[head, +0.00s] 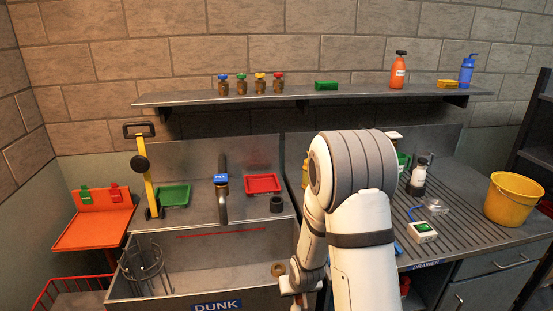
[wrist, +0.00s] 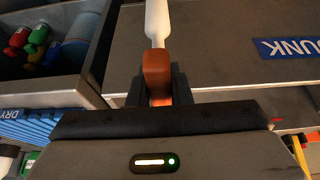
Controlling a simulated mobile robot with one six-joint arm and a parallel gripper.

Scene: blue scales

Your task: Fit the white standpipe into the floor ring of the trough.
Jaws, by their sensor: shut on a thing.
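My gripper (wrist: 158,88) is shut on a reddish-brown grip piece (wrist: 157,70), from which a white shaft (wrist: 157,22) runs out of the top of the wrist view. This looks like the white standpipe; its far end is out of frame. In the head view my arm hides most of my gripper, near the trough's right front. A small brown round piece (head: 278,269) shows beside it; I cannot tell whether it belongs to the held thing. The grey trough (head: 220,255) carries a blue DUNK label, also in the wrist view (wrist: 285,48).
A wire basket (head: 146,263) stands in the trough's left part. A faucet (head: 222,195) rises behind it, with green (head: 174,195) and red (head: 263,183) trays on the ledge. The ribbed drainer (head: 460,215) is at right. An open bin (wrist: 45,45) holds several coloured bottles.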

